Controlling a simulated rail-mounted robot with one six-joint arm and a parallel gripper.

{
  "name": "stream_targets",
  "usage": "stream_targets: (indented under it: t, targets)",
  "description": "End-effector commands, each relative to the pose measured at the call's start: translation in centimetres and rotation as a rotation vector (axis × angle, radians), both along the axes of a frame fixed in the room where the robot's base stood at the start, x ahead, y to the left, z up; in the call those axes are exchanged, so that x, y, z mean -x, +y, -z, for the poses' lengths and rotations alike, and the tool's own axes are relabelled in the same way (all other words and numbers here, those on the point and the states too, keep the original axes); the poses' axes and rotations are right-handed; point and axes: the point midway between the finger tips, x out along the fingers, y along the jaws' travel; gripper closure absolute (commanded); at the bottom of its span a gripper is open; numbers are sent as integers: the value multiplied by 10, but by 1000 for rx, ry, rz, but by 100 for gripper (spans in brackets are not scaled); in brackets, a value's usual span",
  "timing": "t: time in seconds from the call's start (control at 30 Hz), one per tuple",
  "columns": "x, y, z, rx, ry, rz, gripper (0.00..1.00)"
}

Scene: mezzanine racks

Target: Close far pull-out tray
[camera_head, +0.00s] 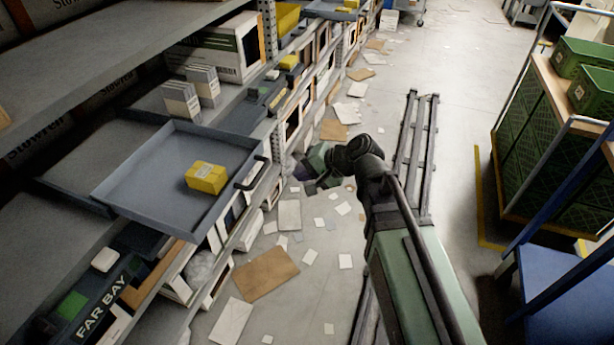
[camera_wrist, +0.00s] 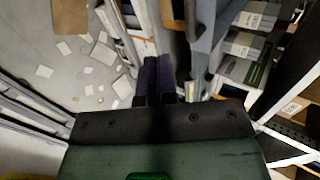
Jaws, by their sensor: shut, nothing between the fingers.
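A grey pull-out tray (camera_head: 150,170) sticks out from the rack at the left in the head view, above a dark panel lettered FAR BAY (camera_head: 100,302). A dark bar handle (camera_head: 250,174) is on its front edge, and a yellow box (camera_head: 206,177) lies in it. My gripper (camera_head: 303,170) is to the right of the handle, apart from it, over the aisle side of the rack. In the wrist view the dark purple fingers (camera_wrist: 158,72) are together with nothing between them. A grey-blue edge (camera_wrist: 203,45) stands beside them; I cannot tell if it is the tray.
Another tray (camera_head: 330,10) with a yellow item shows farther along the rack. Cardboard and papers (camera_head: 265,272) litter the floor along the rack. A cart with green crates (camera_head: 592,92) and a blue step (camera_head: 560,285) stand at the right. The floor between is mostly clear.

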Motion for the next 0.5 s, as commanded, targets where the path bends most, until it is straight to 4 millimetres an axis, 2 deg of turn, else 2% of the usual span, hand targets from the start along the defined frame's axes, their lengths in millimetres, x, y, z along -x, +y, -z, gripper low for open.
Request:
stream_targets:
  t: [0.03,0.2,0.3,0.5]
  targets:
    - [-5,9,15,0,0,-1,100]
    - [-14,37,37,1,0,-1,100]
    - [-20,54,24,1,-1,-2,100]
    - [-25,72,22,1,-1,0,100]
